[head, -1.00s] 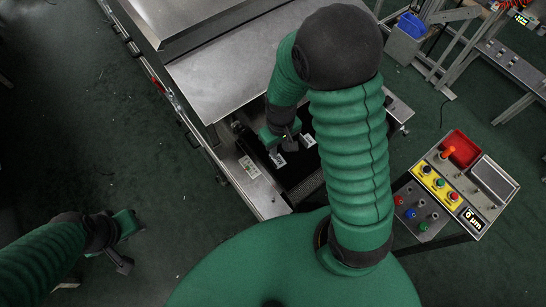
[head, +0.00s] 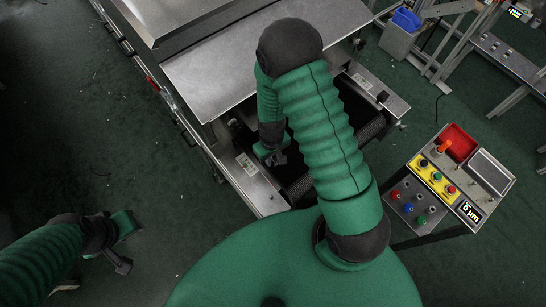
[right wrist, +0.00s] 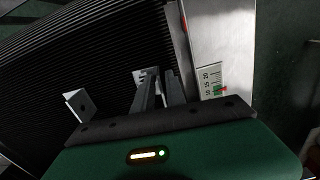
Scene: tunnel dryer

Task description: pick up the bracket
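In the right wrist view, a pale metal bracket (right wrist: 139,76) lies on the black ribbed belt, just at the tips of my right gripper (right wrist: 160,80). The gripper's two dark fingers have a narrow gap between them, and the left finger partly hides this bracket. A second angled bracket (right wrist: 80,104) with a hole stands on the belt farther left, apart from the fingers. In the head view my right gripper (head: 273,158) is low over the belt, and I cannot make out the brackets there. My left gripper (head: 122,262) hangs over the floor at lower left; its fingers are unclear.
The belt (head: 291,172) runs under the dryer's metal hood (head: 240,75). A metal side rail (right wrist: 205,45) with a scale label (right wrist: 211,82) borders it. A control panel (head: 449,178) with buttons and a red tray stands at right.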

